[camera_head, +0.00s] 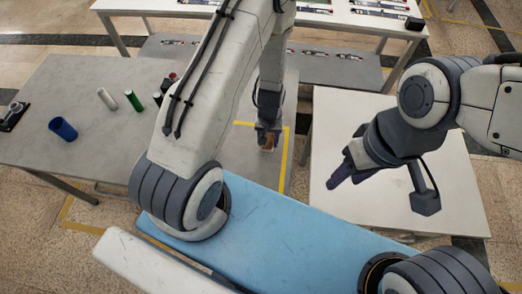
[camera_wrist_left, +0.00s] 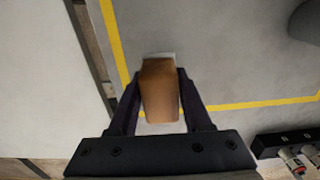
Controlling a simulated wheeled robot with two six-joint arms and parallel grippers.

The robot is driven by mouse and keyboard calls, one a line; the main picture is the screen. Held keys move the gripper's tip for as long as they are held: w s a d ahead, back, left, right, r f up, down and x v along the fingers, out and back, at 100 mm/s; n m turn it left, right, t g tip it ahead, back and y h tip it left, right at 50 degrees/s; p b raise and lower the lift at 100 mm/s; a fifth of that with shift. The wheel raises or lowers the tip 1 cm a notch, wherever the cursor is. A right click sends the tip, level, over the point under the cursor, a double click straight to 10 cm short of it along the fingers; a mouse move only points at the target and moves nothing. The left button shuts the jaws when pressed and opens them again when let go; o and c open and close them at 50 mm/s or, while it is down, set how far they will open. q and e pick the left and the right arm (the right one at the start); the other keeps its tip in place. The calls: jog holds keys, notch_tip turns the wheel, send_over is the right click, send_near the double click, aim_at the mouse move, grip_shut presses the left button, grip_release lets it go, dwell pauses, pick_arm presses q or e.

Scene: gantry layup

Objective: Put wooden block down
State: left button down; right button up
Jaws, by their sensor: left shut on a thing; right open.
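A brown wooden block (camera_wrist_left: 159,88) is between the two dark fingers of my left gripper (camera_wrist_left: 160,105) in the left wrist view. In the head view the block (camera_head: 268,143) shows small below my left gripper (camera_head: 267,138). The left gripper is shut on it, over a grey surface with yellow tape lines (camera_wrist_left: 262,103). I cannot tell whether the block touches the surface. My right gripper (camera_head: 345,172) is open over a pale table at the right, and no object shows between its fingers.
A grey table (camera_head: 80,90) at the left holds a blue cup (camera_head: 62,129), a white cylinder (camera_head: 107,98) and a green cylinder (camera_head: 133,100). A pale table (camera_head: 440,205) stands at the right, mostly clear. Tables with small parts (camera_head: 340,55) stand at the back.

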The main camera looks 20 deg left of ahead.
aim_at(267, 146)
pick_arm(q)
jog(key=shift+a+f+b, duration=0.1)
jog(key=shift+f+b, duration=1.95)
jog(key=shift+f, duration=0.1)
jog(key=shift+c, duration=1.7)
grip_release()
jog(key=shift+r, duration=0.1)
